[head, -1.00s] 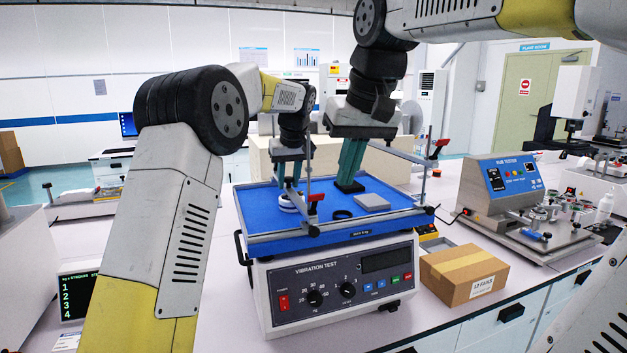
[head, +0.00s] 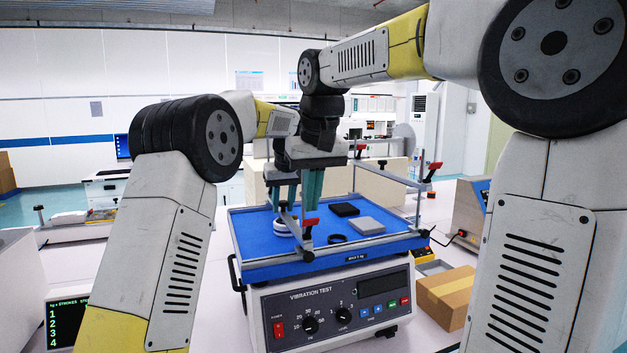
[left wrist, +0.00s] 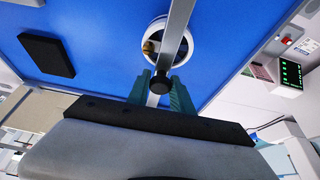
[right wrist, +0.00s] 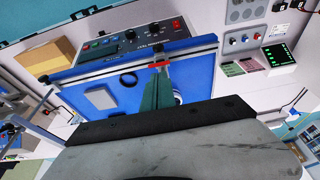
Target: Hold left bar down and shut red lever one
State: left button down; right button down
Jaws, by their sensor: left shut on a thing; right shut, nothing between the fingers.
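The left bar (left wrist: 178,25) runs over a white round piece (left wrist: 153,47) on the blue top. My left gripper (left wrist: 161,80) is shut on this bar, near a black knob (left wrist: 160,92). In the head view my left gripper (head: 284,206) is partly behind my right one. A red lever (head: 311,222) sits at the front end of the left bar; it also shows in the right wrist view (right wrist: 160,64). My right gripper (right wrist: 163,78) is shut and empty, its tips close to this lever. I cannot tell whether they touch it.
The blue plate (head: 395,242) also bears a black block (head: 345,209), a grey block (head: 367,225) and a black ring (head: 337,239). The right bar (head: 392,177) is raised, with a red lever (head: 434,168). A carton (head: 447,297) stands at right.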

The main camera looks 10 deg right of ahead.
jog(key=shift+x, duration=0.8)
jog(key=shift+s+d+f+t, duration=0.1)
jog(key=shift+s+t, duration=0.25)
jog(key=shift+t, duration=0.15)
jog(key=s+d+f+t, duration=0.1)
jog(key=s+f+t, duration=0.1)
jog(key=s+f, duration=0.3)
jog(key=shift+d+f+y, duration=0.2)
jog(key=shift+f+y, duration=0.05)
jog(key=shift+y, duration=0.15)
dwell(0.3)
pick_arm(q)
jog(key=shift+r, duration=0.1)
pick_arm(e)
jog(key=shift+s+f, duration=0.2)
jog(key=shift+f, duration=0.15)
